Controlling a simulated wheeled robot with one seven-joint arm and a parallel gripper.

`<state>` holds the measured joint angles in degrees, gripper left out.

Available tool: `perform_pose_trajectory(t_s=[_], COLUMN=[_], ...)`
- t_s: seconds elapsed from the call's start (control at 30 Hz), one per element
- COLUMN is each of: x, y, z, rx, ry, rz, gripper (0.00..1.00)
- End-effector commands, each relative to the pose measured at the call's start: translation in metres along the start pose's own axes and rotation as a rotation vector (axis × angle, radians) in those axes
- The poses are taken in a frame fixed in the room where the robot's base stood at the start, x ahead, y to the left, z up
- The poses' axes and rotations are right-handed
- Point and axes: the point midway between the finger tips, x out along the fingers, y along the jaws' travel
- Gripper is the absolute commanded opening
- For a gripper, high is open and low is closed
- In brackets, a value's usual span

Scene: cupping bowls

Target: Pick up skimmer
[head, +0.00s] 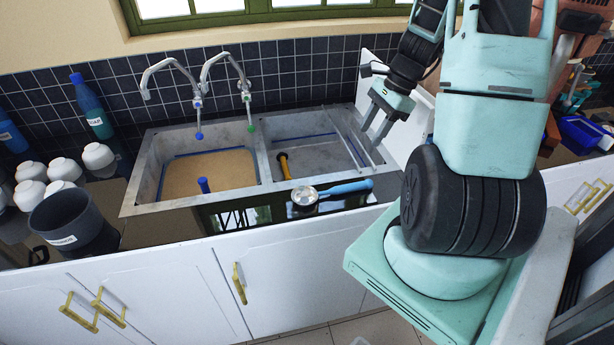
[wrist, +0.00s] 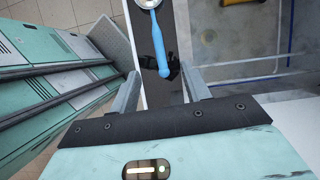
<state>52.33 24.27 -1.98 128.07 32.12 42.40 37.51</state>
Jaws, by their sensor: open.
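The skimmer, with a round metal head and a blue handle (head: 346,188), lies on the dark counter strip in front of the sink. Its head points left and its handle points right in the head view. My gripper (head: 376,126) is open and empty, raised above the right end of the sink, behind and above the handle's end. In the wrist view, the blue handle (wrist: 160,45) lies ahead of the gap between my open fingers (wrist: 161,86), its end towards them. The skimmer's head is partly cut off at the top edge there.
The double sink (head: 264,165) lies behind the skimmer; its left basin holds brownish water. A yellow-handled tool (head: 284,166) is in the right basin and a blue handle (head: 203,185) sticks up at the left basin. A dark container (head: 72,222) and several white bowls (head: 62,170) stand at left.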

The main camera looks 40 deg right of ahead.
Motion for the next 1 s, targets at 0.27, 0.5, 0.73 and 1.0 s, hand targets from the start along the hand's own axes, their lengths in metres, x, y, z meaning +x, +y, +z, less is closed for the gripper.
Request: perform_pose_trajectory(t_s=[0.27, 0.5, 0.73, 1.0], x=[0.040, 0.089, 0.117, 0.132], y=[0.002, 0.002, 0.001, 0.004], z=[-0.004, -0.003, -0.003, -0.004], rx=[0.021, 0.020, 0.016, 0.018], ry=[-0.005, -0.005, -0.003, -0.004], rz=[0.002, 0.001, -0.002, 0.000], gripper=[0.47, 0.47, 0.47, 0.47])
